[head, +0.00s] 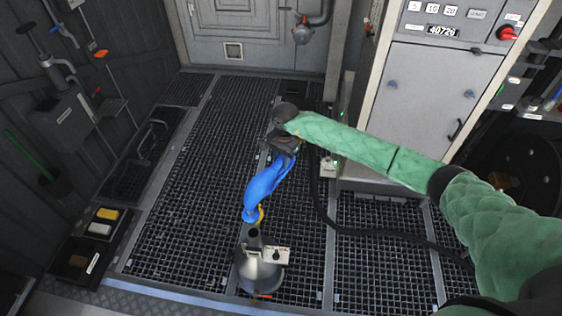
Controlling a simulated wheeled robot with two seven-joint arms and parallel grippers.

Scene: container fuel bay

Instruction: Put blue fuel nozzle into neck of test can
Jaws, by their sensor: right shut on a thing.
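The blue fuel nozzle (265,184) hangs from my right gripper (284,147), which is shut on its upper end. The nozzle slants down to the left. The metal test can (252,272) stands on the grated floor below, with its dark neck opening (254,232) facing up. The nozzle's lower end is just above the neck in the head view, beside a small yellow part (260,214). I cannot tell whether the tip touches or enters the neck. My left gripper is not in view.
A black hose (385,232) runs across the grating at the right. A grey cabinet (430,95) with a red knob stands at the back right. A tray with yellow and white blocks (104,222) is at the left. The grating (185,215) left of the can is clear.

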